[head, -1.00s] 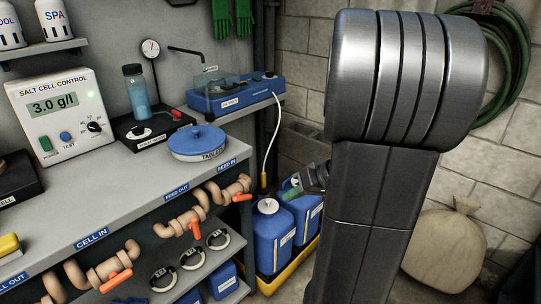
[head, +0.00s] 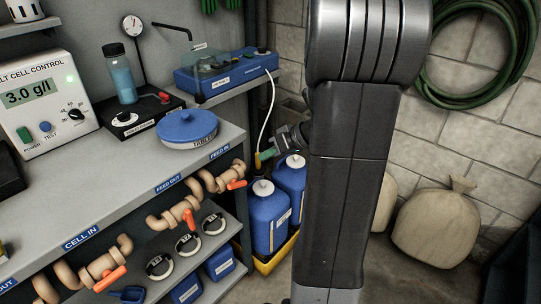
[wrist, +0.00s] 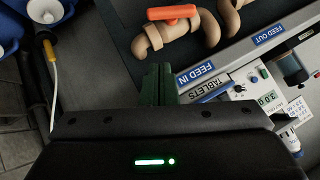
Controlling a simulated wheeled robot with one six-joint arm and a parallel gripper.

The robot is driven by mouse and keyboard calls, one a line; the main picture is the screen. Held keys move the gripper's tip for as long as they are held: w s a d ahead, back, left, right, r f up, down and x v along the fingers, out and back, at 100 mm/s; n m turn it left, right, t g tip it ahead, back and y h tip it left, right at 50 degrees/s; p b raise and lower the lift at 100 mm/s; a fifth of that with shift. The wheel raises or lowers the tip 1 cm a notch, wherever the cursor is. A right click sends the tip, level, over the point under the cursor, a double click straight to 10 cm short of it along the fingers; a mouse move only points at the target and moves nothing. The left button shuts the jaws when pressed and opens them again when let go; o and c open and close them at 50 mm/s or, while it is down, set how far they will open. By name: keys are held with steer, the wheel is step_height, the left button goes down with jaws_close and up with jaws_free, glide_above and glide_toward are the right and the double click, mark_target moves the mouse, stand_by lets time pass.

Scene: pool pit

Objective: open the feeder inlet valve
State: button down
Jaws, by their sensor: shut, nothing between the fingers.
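The feeder inlet valve, under the FEED IN label (head: 220,151), has an orange handle (head: 236,184) on a tan pipe below the bench's front edge. In the wrist view the orange handle (wrist: 168,13) lies near the top edge, roughly level across the picture. I cannot tell for certain how far the valve is turned. My gripper (head: 265,155) is to the right of the valve and a little higher, in front of the blue drums. Its green fingers (wrist: 157,84) are shut and empty. They point toward the valve in the wrist view, apart from the handle.
The FEED OUT valve (head: 189,218) and CELL IN valve (head: 110,278) have similar orange handles further left. Blue drums (head: 270,217) stand in a yellow tray (head: 263,265) right of the bench. A white hose (head: 268,115) hangs above them. Sacks (head: 436,227) lie at the right.

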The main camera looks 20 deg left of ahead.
glide_above(246, 181)
steer(key=w+d, duration=0.1)
steer(key=d, duration=0.1)
step_height(246, 181, down, 4)
steer(key=f, duration=0.2)
steer(key=s+f, duration=0.1)
steer(key=shift+a, duration=0.25)
steer(key=shift+s+f+b, duration=0.2)
steer(key=shift+f+b, duration=0.1)
steer(key=shift+f, duration=0.05)
steer(key=shift+w+f+m+g+y+b, duration=0.1)
steer(key=shift+f+m+g+y+b, duration=0.2)
steer(key=shift+g+b, duration=0.35)
steer(key=f+g+b, duration=0.1)
steer(key=b, duration=0.1)
steer(key=m+g+y+b, duration=0.1)
steer(key=shift+w+d+f+m+y+b, duration=0.15)
steer(key=shift+w+f+m+y+b, duration=0.15)
steer(key=shift+f+b, duration=0.05)
steer(key=f+m+g+y+b, duration=0.2)
steer(key=b, duration=0.1)
steer(key=shift+s, duration=0.15)
steer(key=shift+r, duration=0.15)
